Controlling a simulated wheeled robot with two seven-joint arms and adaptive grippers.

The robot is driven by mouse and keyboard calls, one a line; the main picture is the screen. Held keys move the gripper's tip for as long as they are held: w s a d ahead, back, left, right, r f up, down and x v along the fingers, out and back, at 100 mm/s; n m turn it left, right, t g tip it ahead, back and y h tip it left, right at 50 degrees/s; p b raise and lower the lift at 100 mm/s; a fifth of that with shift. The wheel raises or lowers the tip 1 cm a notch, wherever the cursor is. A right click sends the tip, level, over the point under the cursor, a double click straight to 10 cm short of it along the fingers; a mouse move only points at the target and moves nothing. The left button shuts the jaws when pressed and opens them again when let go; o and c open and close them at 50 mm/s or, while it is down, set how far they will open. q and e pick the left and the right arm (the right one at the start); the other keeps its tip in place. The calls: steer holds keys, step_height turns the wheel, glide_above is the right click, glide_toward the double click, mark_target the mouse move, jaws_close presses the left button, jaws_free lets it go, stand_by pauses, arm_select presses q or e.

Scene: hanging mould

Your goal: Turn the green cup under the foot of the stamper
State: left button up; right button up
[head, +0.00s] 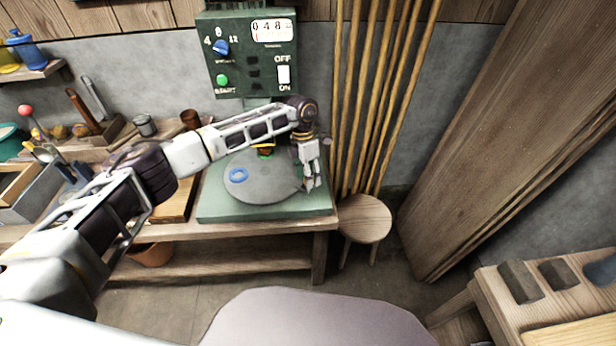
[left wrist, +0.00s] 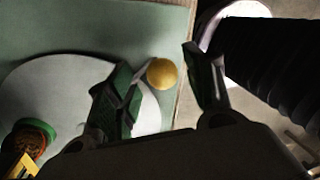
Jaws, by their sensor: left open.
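The stamper is a green machine (head: 250,60) with a green base (head: 235,212) and a round grey disc (head: 265,185). A blue ring (head: 238,174) lies on the disc's left part. In the left wrist view the green cup (left wrist: 35,128) shows as a green rim around a brown inside, on the pale disc at lower left. In the head view a small yellow and brown part (head: 265,151) shows beside my arm; its shape is mostly hidden. My left gripper (head: 312,184) is open at the disc's right edge. A yellow ball knob (left wrist: 162,74) shows between its fingers, not clasped.
A round stool (head: 364,218) and upright wooden poles (head: 380,100) stand right of the machine. Tools and small containers crowd the bench to the left. A second bench (head: 500,318) with dark blocks is at lower right.

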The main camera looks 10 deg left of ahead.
arm_select(q)
step_height(320, 180, up, 11)
steer(key=w+a, duration=0.1)
steer(key=shift+w+a, duration=0.15)
steer(key=shift+w, duration=0.25)
arm_select(e)
steer(key=shift+s, duration=0.1)
steer(key=shift+s, duration=0.15)
stand_by(0.4)
